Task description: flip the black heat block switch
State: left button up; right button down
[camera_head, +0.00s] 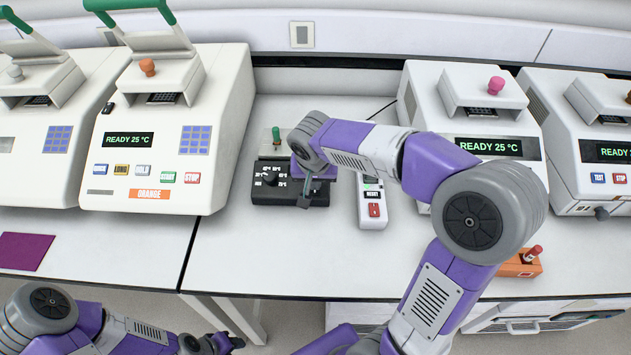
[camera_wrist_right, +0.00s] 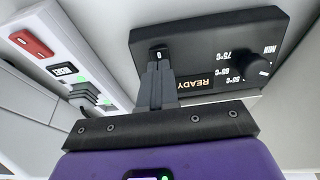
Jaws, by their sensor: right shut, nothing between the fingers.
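The black heat block (camera_head: 262,196) sits on the bench in the middle of the head view, a dial on its left part. In the right wrist view, its front panel (camera_wrist_right: 205,40) shows the dial, temperature marks and the word READY. A small black switch (camera_wrist_right: 158,50) with a white mark is on that panel. My right gripper (camera_head: 304,202) is shut and empty, over the block's right front. In the right wrist view its fingertips (camera_wrist_right: 157,66) are right at the switch and partly cover it; contact is unclear. My left gripper (camera_head: 225,342) is low at the left, away from the block.
A white strip (camera_head: 372,190) with a red switch and RESET label stands close to the block's right. White thermal cyclers (camera_head: 225,110) stand on both sides. The bench in front of the block is clear.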

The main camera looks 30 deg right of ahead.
jog(key=p+v, duration=0.2)
jog(key=v, duration=1)
jog(key=shift+s+a, duration=0.25)
jog(key=shift+s, duration=0.1)
